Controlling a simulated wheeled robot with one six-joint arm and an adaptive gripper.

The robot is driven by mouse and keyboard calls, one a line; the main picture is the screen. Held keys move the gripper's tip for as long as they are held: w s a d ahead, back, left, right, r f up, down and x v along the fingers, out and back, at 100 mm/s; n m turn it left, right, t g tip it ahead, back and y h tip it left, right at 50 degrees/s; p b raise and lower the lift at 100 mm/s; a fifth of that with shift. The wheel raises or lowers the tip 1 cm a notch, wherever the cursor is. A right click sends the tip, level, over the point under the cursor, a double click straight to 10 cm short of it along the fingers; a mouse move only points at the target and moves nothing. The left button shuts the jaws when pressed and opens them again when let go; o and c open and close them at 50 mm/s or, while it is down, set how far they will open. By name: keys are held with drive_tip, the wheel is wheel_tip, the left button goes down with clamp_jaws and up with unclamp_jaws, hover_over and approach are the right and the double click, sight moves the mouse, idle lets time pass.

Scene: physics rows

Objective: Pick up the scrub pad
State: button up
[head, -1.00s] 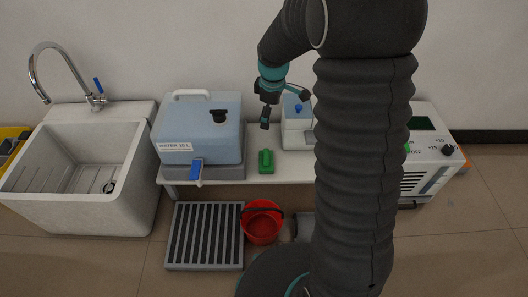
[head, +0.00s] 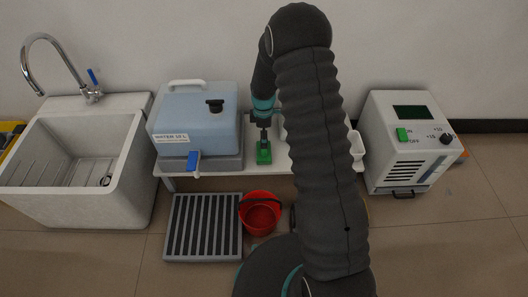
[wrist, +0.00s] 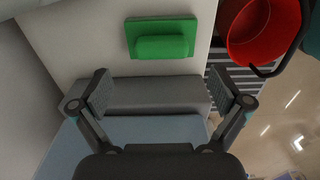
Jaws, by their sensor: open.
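The scrub pad (head: 264,156) is a green block with a raised grip on top. It lies on the white bench (head: 281,165), just right of the water container. My gripper (head: 263,137) is above the pad in the head view, and the arm partly hides the bench. In the wrist view the pad (wrist: 161,38) lies at the top, beyond the fingertips and not between them. My gripper (wrist: 165,92) is open and empty there, its two fingers spread wide over the grey base of the container.
The blue water container (head: 196,122) with a blue tap stands left of the pad. A red bucket (head: 260,217) and a slatted grey mat (head: 203,228) are on the floor in front. A white sink (head: 66,170) is at left, a white machine (head: 409,142) at right.

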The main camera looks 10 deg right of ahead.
drive_tip(key=shift+s+f, duration=0.1)
drive_tip(key=shift+f, duration=3.1)
drive_tip(key=shift+c, duration=0.3)
drive_tip(key=c, duration=1.2)
drive_tip(key=shift+c, duration=0.2)
drive_tip(key=shift+r, duration=0.1)
drive_tip(key=shift+r, duration=0.5)
wheel_tip(320, 180, up, 3)
drive_tip(key=s+d+r, duration=0.7)
drive_tip(key=s+d, duration=0.1)
drive_tip(key=shift+d, duration=0.35)
